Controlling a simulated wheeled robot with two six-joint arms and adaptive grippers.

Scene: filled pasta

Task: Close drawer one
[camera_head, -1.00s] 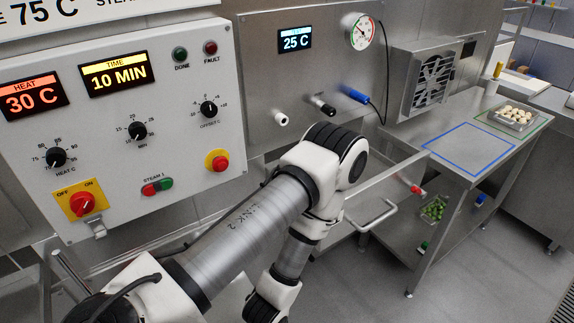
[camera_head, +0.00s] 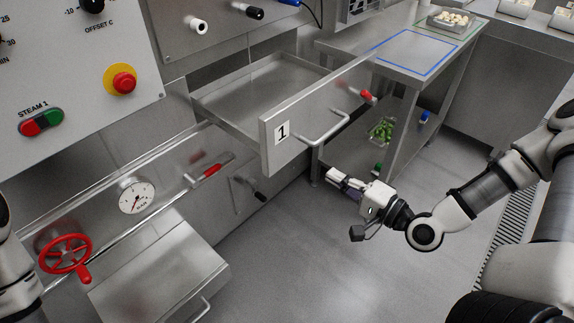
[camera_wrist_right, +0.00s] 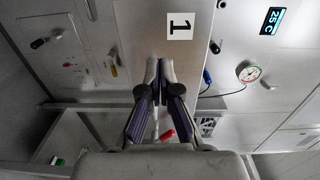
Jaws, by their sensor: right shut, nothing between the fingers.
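Drawer one (camera_head: 310,116) is pulled out from the steel unit, its empty tray inside visible. Its front carries a label "1" (camera_head: 281,132) and a bar handle (camera_head: 328,131). My right gripper (camera_head: 333,175) is shut and empty, in front of the drawer front and a little below the handle in the head view. In the right wrist view the fingertips (camera_wrist_right: 160,66) are together and point at the drawer front (camera_wrist_right: 143,35), next to the label (camera_wrist_right: 181,26). I cannot tell whether they touch it. My left gripper is out of view.
A table (camera_head: 345,44) with a blue-outlined area stands behind the drawer, with a green-filled container (camera_head: 382,130) on its lower shelf. A red valve wheel (camera_head: 65,258) and gauge (camera_head: 136,198) are at lower left. The floor before the drawer is clear.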

